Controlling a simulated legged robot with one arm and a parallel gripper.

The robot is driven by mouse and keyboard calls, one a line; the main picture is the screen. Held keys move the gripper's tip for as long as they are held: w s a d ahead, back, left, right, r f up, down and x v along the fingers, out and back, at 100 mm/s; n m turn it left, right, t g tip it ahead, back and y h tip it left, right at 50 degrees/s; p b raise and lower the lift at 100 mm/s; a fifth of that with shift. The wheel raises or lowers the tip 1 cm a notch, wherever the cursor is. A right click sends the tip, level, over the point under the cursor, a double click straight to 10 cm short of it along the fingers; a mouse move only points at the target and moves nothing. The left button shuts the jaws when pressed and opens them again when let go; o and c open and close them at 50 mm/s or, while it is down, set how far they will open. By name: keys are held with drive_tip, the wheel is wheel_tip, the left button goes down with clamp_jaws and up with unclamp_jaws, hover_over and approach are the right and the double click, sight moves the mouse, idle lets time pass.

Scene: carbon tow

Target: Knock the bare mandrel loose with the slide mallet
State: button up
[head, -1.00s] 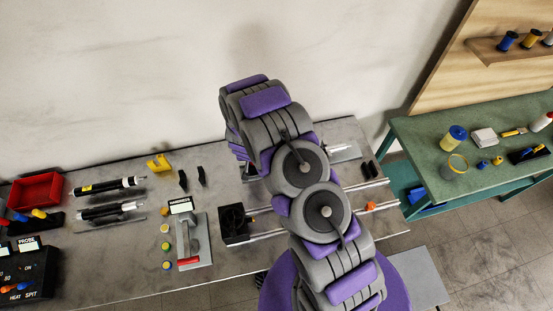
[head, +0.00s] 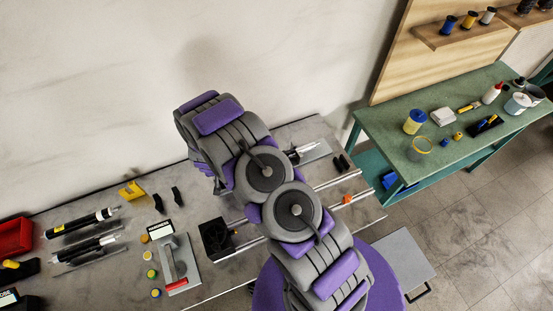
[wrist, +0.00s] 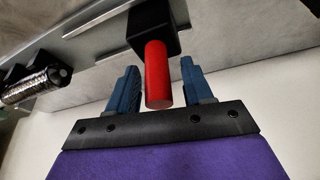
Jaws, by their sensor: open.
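In the wrist view my gripper (wrist: 157,92) is open, with its two blue fingers on either side of a red cylindrical handle (wrist: 157,75). Gaps show between the handle and both fingers. The handle sticks out of a black block (wrist: 153,27), which I take to be the slide mallet. A silver, ridged cylinder (wrist: 35,87) lies left of the block; I cannot tell whether it is the mandrel. In the head view my arm hides my gripper and the handle. A silver pointed piece (head: 305,148) shows just right of my arm, partly hidden.
Two parallel rails (head: 325,192) with an orange piece (head: 347,199) run beside my arm. A black box (head: 216,240) stands at their left. Black rods (head: 80,222) and a grey plate with a red handle (head: 176,265) lie further left. A green bench (head: 465,135) stands right.

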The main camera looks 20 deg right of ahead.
drive_tip(key=shift+p+v, duration=0.65)
drive_tip(key=shift+v, duration=2.4)
drive_tip(key=shift+f, duration=0.1)
